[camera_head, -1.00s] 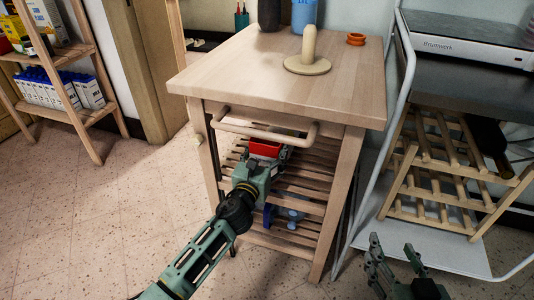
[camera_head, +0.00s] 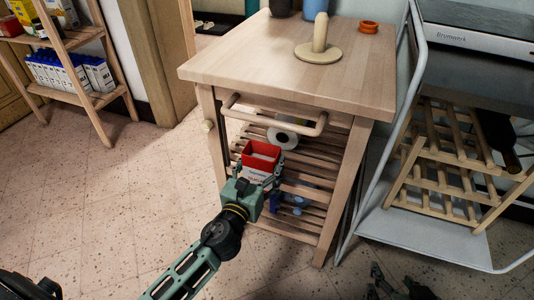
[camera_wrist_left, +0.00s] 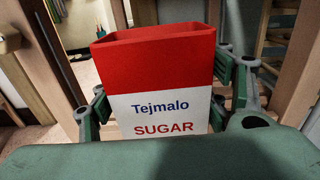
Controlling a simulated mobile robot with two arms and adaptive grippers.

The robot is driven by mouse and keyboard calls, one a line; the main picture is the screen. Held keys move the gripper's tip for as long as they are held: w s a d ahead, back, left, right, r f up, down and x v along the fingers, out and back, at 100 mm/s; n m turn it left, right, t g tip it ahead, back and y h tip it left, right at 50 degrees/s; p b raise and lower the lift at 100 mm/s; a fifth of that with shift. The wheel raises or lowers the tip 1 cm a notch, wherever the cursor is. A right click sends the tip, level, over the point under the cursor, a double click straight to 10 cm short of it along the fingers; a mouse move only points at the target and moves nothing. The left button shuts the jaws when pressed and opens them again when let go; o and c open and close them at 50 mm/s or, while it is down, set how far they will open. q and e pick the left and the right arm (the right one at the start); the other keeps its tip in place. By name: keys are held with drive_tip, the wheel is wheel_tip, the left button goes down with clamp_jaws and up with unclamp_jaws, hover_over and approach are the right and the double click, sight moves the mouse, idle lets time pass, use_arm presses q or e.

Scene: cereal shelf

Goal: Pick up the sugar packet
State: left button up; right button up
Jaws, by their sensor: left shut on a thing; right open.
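The sugar packet (camera_head: 259,160) is a red and white box with an open top. In the left wrist view the packet (camera_wrist_left: 158,85) faces me upright, with "Tejmalo SUGAR" on its white lower part. My left gripper (camera_head: 258,181) is shut on it, with one finger at each side in the left wrist view (camera_wrist_left: 165,105). It holds the packet in front of the wooden cart's slatted shelves. My right gripper (camera_head: 388,284) is open and empty at the bottom right, dark and partly cut off.
The wooden cart (camera_head: 240,70) has a towel bar (camera_head: 275,125) just above the packet. A paper roll (camera_head: 284,137) and blue items (camera_head: 297,203) are on its shelves. A white metal rack (camera_head: 425,230) stands at right. The floor (camera_head: 110,210) at left is clear.

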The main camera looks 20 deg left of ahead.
sight(257, 172)
use_arm(q)
drive_tip(key=s, duration=0.4)
drive_tip(key=shift+r, duration=0.1)
drive_tip(key=shift+s, duration=1.35)
